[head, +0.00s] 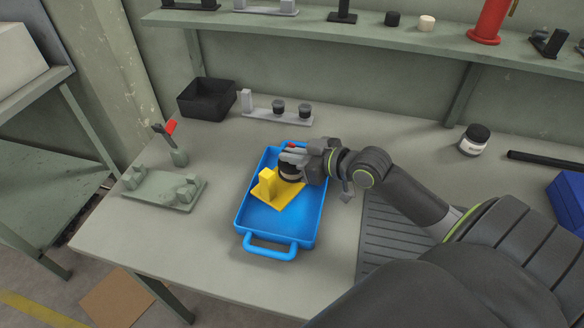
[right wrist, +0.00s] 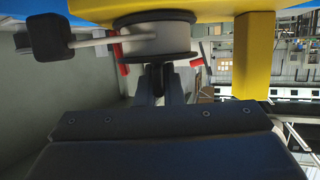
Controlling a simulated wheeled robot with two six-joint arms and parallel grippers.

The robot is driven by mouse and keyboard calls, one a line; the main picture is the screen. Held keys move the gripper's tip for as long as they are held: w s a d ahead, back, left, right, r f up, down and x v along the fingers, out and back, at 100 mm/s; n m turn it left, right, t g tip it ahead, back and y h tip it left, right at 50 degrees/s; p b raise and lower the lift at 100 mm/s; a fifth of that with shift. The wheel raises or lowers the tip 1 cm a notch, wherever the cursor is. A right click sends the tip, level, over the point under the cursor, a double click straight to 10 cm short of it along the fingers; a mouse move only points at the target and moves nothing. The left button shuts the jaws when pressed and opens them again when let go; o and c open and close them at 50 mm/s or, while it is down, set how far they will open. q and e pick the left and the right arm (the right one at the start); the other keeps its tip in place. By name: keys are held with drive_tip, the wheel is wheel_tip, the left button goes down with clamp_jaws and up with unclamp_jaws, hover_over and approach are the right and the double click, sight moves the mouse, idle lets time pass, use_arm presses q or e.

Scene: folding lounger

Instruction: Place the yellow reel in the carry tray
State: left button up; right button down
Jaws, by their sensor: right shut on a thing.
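The yellow reel (head: 267,184) has a yellow base with an upright block and a dark and pale spool. In the head view it is over the floor of the blue carry tray (head: 270,217), within its rim; I cannot tell whether its base touches the floor. My right gripper (head: 293,160) reaches in from the right and is shut on the reel at its spool, hiding part of it. The right wrist view shows the fingers (right wrist: 160,85) at the spool (right wrist: 157,38), beside the yellow upright (right wrist: 252,50). My left gripper is not in view.
A black bin (head: 207,98) and a grey rack (head: 277,110) stand behind the tray. A grey-green fixture (head: 165,188) is at left. A ribbed grey mat (head: 392,245) is right of the tray, with a jar (head: 474,140) farther back. The bench is clear at front left.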

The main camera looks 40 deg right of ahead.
sight(292, 166)
drive_tip(key=shift+f, duration=1.65)
drive_tip(key=shift+f+b, duration=0.15)
drive_tip(key=shift+b, duration=0.2)
drive_tip(key=c, duration=1.6)
unclamp_jaws()
drive_tip(key=shift+o, duration=0.2)
